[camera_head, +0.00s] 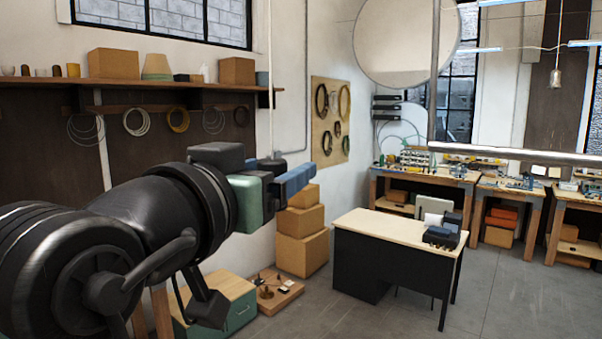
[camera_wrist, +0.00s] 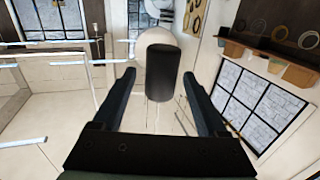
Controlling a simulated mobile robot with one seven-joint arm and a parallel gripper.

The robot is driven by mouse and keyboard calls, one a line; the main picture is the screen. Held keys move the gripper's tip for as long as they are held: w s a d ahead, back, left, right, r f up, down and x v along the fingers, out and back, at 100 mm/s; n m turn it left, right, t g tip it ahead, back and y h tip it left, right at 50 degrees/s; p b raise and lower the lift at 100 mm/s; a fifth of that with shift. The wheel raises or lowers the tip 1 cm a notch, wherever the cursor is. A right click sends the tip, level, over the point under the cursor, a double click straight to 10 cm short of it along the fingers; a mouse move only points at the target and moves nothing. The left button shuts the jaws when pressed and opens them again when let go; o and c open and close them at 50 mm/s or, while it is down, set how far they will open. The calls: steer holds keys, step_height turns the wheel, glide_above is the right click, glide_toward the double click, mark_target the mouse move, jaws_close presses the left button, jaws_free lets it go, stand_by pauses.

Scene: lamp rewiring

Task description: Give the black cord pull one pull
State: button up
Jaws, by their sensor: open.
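The black cord pull (camera_wrist: 162,72) is a dark cylinder in the wrist view, with a pale rounded shape behind its far end. It lies between the two fingers of my gripper (camera_wrist: 158,75), with a gap visible on each side. My gripper is open, and no finger appears to touch the pull. In the head view my gripper (camera_head: 292,181) shows as blue fingers at the left of centre, pointing right. I cannot make out the pull for sure in the head view; the gripper may hide it.
A large pale round disc (camera_head: 407,40) and a metal pole (camera_head: 434,75) stand beyond. A desk (camera_head: 400,236) with a dark device is at centre right. Workbenches (camera_head: 425,174) line the back. Grey floor is open at right.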

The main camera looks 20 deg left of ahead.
jaws_close()
steer(key=shift+f, duration=0.1)
stand_by(0.3)
steer(key=shift+f, duration=0.15)
steer(key=shift+f+b, duration=1.15)
steer(key=shift+f, duration=0.05)
steer(key=shift+r+p, duration=1.2)
steer(key=shift+r, duration=0.25)
jaws_free()
